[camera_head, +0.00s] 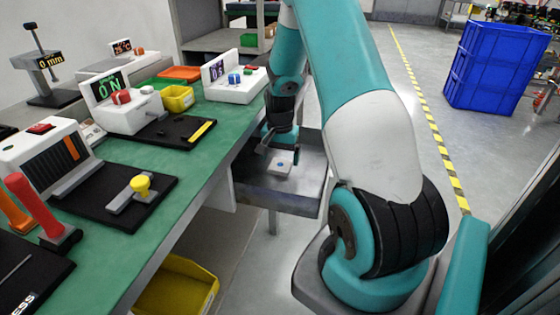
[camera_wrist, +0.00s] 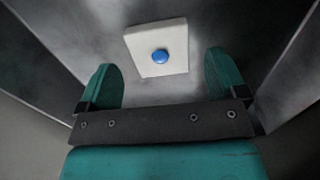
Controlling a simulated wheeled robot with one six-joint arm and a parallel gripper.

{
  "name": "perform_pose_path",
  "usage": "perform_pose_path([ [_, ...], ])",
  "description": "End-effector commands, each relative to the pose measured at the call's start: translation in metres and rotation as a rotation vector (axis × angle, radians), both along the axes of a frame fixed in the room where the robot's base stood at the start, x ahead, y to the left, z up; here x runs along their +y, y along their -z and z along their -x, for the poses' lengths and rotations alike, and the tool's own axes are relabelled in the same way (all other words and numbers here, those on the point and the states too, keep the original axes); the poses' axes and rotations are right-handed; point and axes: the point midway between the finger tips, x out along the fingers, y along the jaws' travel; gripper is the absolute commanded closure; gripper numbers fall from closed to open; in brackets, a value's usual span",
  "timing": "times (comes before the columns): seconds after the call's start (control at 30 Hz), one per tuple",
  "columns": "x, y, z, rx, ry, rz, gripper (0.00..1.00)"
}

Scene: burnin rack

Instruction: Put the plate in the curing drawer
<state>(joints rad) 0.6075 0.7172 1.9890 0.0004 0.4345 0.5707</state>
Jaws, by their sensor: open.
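The plate (camera_head: 281,166) is a small white square with a blue round knob on top. It lies on the floor of a grey open drawer (camera_head: 277,201) that juts out at the bench's right side. In the wrist view the plate (camera_wrist: 174,37) lies ahead of and between my gripper's two teal fingers. My gripper (camera_wrist: 160,62) is open and empty, with clear space between each finger and the plate. In the head view my gripper (camera_head: 268,146) hangs just behind and left of the plate, partly hidden by my arm.
The green bench (camera_head: 223,117) at left holds several devices, including one reading "ON" (camera_head: 107,86). Yellow bins sit on the bench (camera_head: 178,99) and below it (camera_head: 180,285). A blue crate (camera_head: 495,66) stands on the floor at right, beyond a striped line. The drawer's walls rise around the plate.

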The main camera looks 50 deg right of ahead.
Motion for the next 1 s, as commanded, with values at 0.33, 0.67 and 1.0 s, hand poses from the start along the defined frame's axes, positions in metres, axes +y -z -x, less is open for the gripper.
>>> perform_pose_path([
  [0.33,0.000,-0.049,0.000,0.000,0.000,0.000,0.10],
  [0.67,0.000,-0.050,0.000,0.001,0.000,0.000,0.10],
  [1.0,-0.006,-0.054,0.011,0.052,0.016,0.028,0.10],
])
